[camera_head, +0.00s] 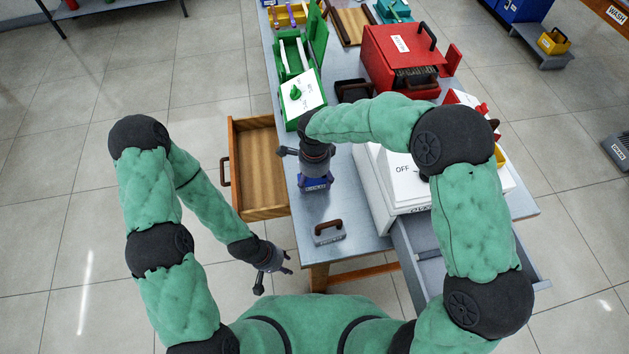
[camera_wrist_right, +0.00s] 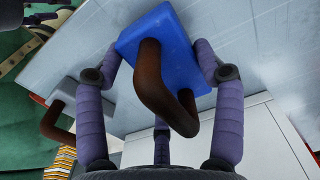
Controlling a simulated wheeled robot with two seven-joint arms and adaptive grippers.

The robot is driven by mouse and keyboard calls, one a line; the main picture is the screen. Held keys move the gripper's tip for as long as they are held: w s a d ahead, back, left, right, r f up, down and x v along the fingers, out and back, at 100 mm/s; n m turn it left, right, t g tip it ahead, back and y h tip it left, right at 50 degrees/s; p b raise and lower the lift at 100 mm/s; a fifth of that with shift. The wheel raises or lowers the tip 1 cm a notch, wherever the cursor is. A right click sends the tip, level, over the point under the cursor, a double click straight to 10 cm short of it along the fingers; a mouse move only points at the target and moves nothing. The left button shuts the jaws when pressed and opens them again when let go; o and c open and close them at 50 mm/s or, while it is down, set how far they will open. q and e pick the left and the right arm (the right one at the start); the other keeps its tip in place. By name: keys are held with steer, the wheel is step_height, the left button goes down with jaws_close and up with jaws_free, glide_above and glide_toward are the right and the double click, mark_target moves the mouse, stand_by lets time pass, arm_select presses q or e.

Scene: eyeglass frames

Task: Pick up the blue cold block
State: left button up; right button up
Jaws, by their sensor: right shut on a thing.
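The blue cold block (camera_head: 314,184) has a brown bent handle and is under my right gripper (camera_head: 315,172), over the near left part of the metal table. In the right wrist view the blue block (camera_wrist_right: 165,48) sits between the fingers of my right gripper (camera_wrist_right: 160,65), which is shut on its sides. The handle points back toward the palm. I cannot tell whether the block touches the table. My left gripper (camera_head: 273,273) is empty and open, low beside the table's near left corner.
A grey block with a brown handle (camera_head: 328,232) stands nearer on the table (camera_head: 345,195). An open wooden drawer (camera_head: 259,170) juts out left. A white machine marked OFF (camera_head: 400,190) stands right, with an open grey drawer (camera_head: 420,245). Green (camera_head: 298,95) and red (camera_head: 400,55) boxes stand beyond.

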steer(key=s+d+r+p, duration=0.1)
steer(key=s+r+p, duration=0.3)
steer(key=s+r, duration=0.7)
steer(key=shift+s+d, duration=0.4)
steer(key=shift+s, duration=1)
